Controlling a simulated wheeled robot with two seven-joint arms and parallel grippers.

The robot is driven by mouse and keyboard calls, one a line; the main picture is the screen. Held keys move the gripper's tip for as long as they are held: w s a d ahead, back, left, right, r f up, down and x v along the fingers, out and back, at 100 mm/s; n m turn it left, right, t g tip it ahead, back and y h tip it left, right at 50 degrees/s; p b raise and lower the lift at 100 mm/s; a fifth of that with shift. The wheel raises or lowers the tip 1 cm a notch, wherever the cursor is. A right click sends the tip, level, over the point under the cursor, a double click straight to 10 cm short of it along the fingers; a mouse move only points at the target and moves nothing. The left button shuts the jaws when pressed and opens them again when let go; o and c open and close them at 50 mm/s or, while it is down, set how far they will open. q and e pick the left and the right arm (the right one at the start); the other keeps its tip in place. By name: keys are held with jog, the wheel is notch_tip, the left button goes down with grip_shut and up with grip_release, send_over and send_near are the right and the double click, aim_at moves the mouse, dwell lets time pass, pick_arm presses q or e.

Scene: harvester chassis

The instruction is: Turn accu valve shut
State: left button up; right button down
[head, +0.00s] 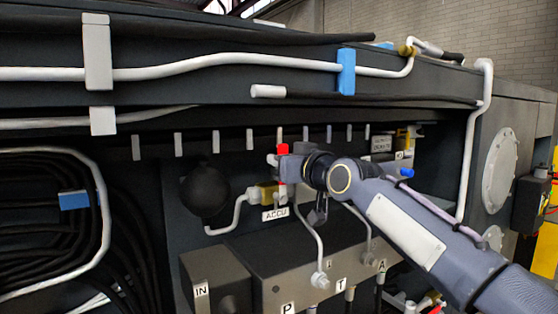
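The accu valve has a brass body (264,193) on a white pipe beside a round black accumulator (205,191). The ACCU label (275,214) sits just below the valve. Its red handle (283,163) points upright above the right end of the brass body. My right gripper (284,172) comes in from the right and is at the red handle, overlapping it. The wrist hides much of the fingers, so I cannot tell if they are shut on the handle. My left gripper is not in view.
A grey manifold block (310,277) marked P, T and A stands below, with white pipes rising from it. A second valve with a blue handle (407,172) is to the right. A dark beam with white pipes (200,66) runs above the recess.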

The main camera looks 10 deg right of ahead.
jog(key=shift+f, duration=0.1)
dwell(0.3)
jog(key=c, duration=1.3)
grip_release()
jog(key=shift+w+d, duration=0.1)
jog(key=shift+d, duration=0.05)
jog(key=shift+o, duration=0.2)
jog(key=b+v, duration=0.2)
jog(key=v, duration=0.5)
jog(key=shift+s, duration=0.4)
